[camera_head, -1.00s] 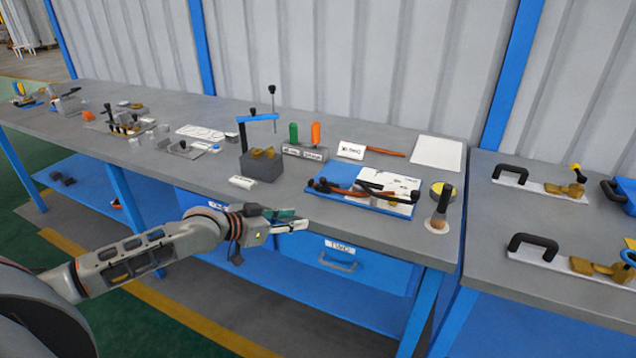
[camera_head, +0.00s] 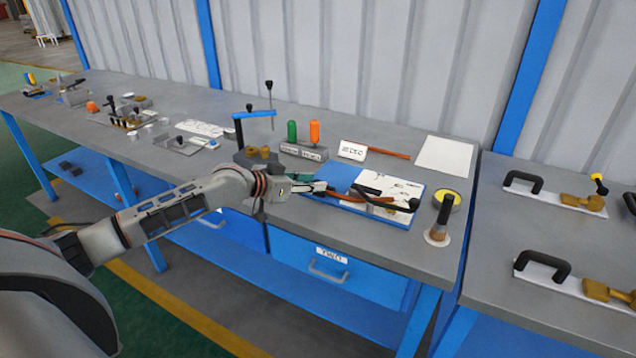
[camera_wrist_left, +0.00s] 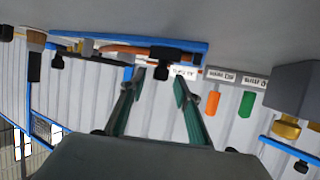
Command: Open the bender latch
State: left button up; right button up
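The bender sits on a blue board (camera_head: 341,176) on the bench, with an orange-brown tube (camera_head: 345,203), a white printed sheet and black handles (camera_head: 397,208). My left gripper (camera_head: 318,188) is at the left end of the board and hides part of it. In the left wrist view, which is upside down, my left gripper (camera_wrist_left: 158,80) is open and empty. A black knob (camera_wrist_left: 175,56) on the bender is just beyond its fingertips, and they look apart from it. I cannot make out the latch clearly. My right gripper is not in view.
A grey block with a blue-barred clamp (camera_head: 254,115) stands left of the board. Behind are green (camera_head: 292,131) and orange (camera_head: 314,132) handles in a holder. A brush (camera_head: 440,219) and a round tin (camera_head: 450,196) stand to the right.

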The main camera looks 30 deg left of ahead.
pick_arm(q)
jog(key=shift+x, duration=0.9)
jog(key=shift+w+d+f, duration=0.1)
jog(key=shift+w, duration=0.15)
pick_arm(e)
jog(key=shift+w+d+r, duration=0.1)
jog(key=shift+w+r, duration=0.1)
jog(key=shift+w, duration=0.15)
